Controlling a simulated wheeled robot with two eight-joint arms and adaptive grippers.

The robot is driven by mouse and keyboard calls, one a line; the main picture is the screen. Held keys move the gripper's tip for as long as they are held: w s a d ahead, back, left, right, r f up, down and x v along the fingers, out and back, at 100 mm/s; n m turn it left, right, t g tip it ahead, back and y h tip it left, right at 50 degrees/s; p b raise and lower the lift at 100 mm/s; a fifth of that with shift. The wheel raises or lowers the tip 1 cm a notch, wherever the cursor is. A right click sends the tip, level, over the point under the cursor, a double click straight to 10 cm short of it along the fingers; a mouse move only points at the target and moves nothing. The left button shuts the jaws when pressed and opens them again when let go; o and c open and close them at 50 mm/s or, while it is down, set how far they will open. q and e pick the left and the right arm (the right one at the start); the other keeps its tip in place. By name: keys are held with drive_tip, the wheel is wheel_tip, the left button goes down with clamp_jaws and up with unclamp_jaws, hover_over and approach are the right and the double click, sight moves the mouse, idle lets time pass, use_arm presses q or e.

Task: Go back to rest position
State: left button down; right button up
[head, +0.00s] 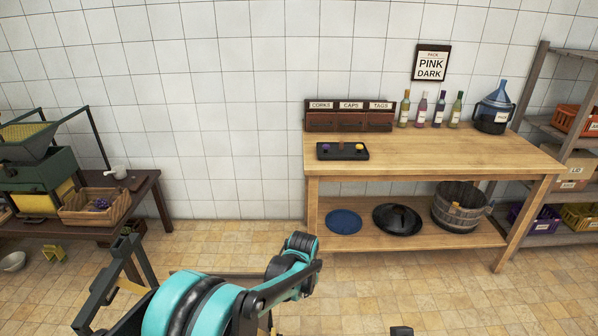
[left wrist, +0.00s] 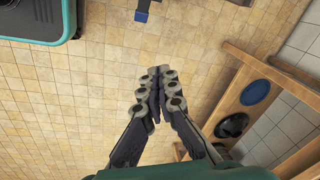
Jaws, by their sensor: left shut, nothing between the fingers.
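My left gripper (left wrist: 158,82) shows in the left wrist view, pointing at the tiled floor. Its two jointed fingers are shut together with nothing between them. In the head view my teal and black left arm is folded low at the bottom centre, and it hides most of that gripper. Only bare floor lies under the fingertips in the wrist view, apart from the bench. I do not see my right gripper.
A wooden workbench (head: 440,152) stands right of centre; its lower shelf holds a blue disc (head: 344,221), a black lid (head: 397,218) and a wooden tub (head: 459,208). A dark frame (head: 142,262) stands left of my arm. A side table (head: 152,188) holds a basket (head: 90,210).

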use_arm(q)
drive_tip(key=s+a+r+n+t, duration=0.1)
drive_tip(key=s+a+r+n, duration=0.2)
drive_tip(key=s+a+r, duration=0.3)
drive_tip(key=s+a+r+n+t, duration=0.1)
drive_tip(key=s+a+r+n, duration=0.3)
drive_tip(key=r, duration=0.4)
drive_tip(key=s+a+n+t, duration=0.1)
drive_tip(key=s+a+n, duration=0.1)
drive_tip(key=s+a, duration=0.2)
drive_tip(key=s+a+r+n+t, duration=0.1)
drive_tip(key=s+a, duration=0.4)
drive_tip(key=s, duration=0.5)
drive_tip(key=n+t, duration=0.1)
drive_tip(key=n, duration=0.1)
drive_tip(key=shift+a+r+n, duration=0.15)
drive_tip(key=shift+n, duration=0.15)
